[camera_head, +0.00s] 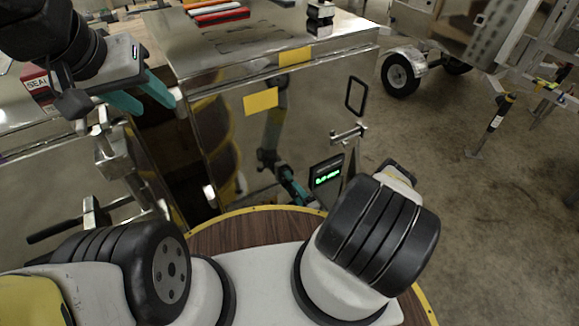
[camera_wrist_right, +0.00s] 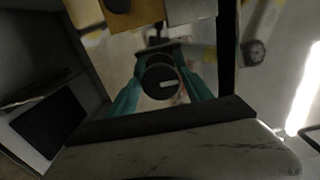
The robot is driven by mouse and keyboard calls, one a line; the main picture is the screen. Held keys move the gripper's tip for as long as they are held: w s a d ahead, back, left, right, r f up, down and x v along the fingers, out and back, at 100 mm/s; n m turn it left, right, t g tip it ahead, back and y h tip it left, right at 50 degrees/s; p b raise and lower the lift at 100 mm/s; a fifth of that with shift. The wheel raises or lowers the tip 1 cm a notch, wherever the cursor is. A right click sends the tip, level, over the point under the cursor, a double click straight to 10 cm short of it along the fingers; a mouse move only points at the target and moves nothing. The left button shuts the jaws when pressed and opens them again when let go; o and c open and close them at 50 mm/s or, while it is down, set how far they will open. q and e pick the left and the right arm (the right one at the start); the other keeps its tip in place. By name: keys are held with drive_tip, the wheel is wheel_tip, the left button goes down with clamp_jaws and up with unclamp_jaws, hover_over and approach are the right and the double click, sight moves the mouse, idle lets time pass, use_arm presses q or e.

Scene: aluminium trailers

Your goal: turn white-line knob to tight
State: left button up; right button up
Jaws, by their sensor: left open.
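A round black knob (camera_wrist_right: 160,82) with a short white line on its face shows in the right wrist view. The white line lies close to level, pointing to the right in that view. The teal fingers of my right gripper (camera_wrist_right: 161,78) stand on both sides of the knob, close to its rim; whether they press on it is unclear in the dim picture. In the head view I cannot make out the knob. My left gripper (camera_head: 153,103) is at the upper left of the head view, with its teal fingers apart and nothing between them.
A polished metal cabinet (camera_head: 310,110) with yellow labels stands ahead and mirrors parts of the scene. A trailer with wheels (camera_head: 401,73) stands at the upper right.

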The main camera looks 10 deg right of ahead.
idle(0.3)
drive_tip(key=v, duration=0.7)
drive_tip(key=shift+s, duration=0.35)
drive_tip(key=shift+d+r, duration=0.1)
drive_tip(key=shift+d, duration=0.05)
